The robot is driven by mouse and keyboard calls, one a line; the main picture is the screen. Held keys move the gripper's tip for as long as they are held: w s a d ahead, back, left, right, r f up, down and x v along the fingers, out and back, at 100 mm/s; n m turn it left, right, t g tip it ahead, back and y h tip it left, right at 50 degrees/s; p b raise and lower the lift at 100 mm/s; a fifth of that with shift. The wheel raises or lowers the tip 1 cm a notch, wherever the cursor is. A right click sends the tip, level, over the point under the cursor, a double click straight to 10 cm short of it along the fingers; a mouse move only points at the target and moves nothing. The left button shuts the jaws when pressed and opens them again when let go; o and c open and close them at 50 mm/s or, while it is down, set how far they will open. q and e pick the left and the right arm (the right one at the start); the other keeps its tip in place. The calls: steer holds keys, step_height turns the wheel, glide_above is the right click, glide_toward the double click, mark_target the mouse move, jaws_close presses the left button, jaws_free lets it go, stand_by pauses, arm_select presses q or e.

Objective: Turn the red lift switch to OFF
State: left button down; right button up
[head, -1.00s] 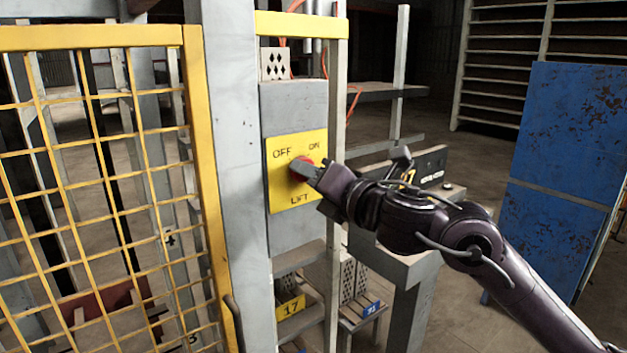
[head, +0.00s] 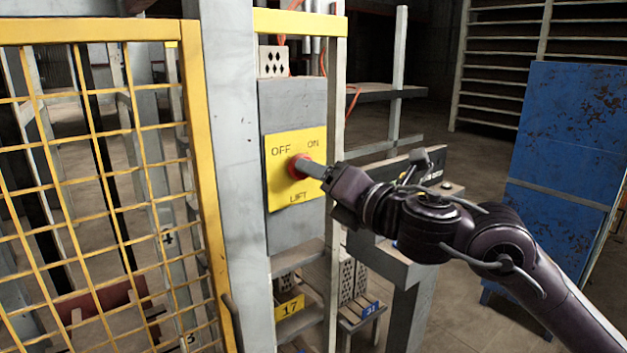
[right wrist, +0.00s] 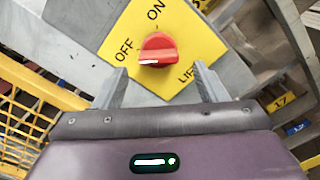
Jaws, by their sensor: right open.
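The red lift switch (head: 298,168) is a round knob on a yellow plate (head: 283,193) marked OFF at upper left, ON at upper right and LIFT below. In the right wrist view, the red knob (right wrist: 158,46) has a short white mark on its face, near the OFF side. My right gripper (head: 314,170) is at the knob from the right, and its near finger covers part of the knob's right side. In the right wrist view, the right gripper (right wrist: 161,76) is open, with the knob ahead between its two fingers. I cannot tell contact. My left gripper is out of view.
A yellow mesh gate (head: 204,170) and a grey post (head: 235,180) stand left of the switch. A grey upright (head: 336,90) is close to the right gripper. A blue rusty panel (head: 565,140) stands at right. Shelves with hollow bricks (head: 350,280) are below.

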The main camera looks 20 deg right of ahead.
steer(key=shift+b+v, duration=0.5)
steer(key=shift+v, duration=1.8)
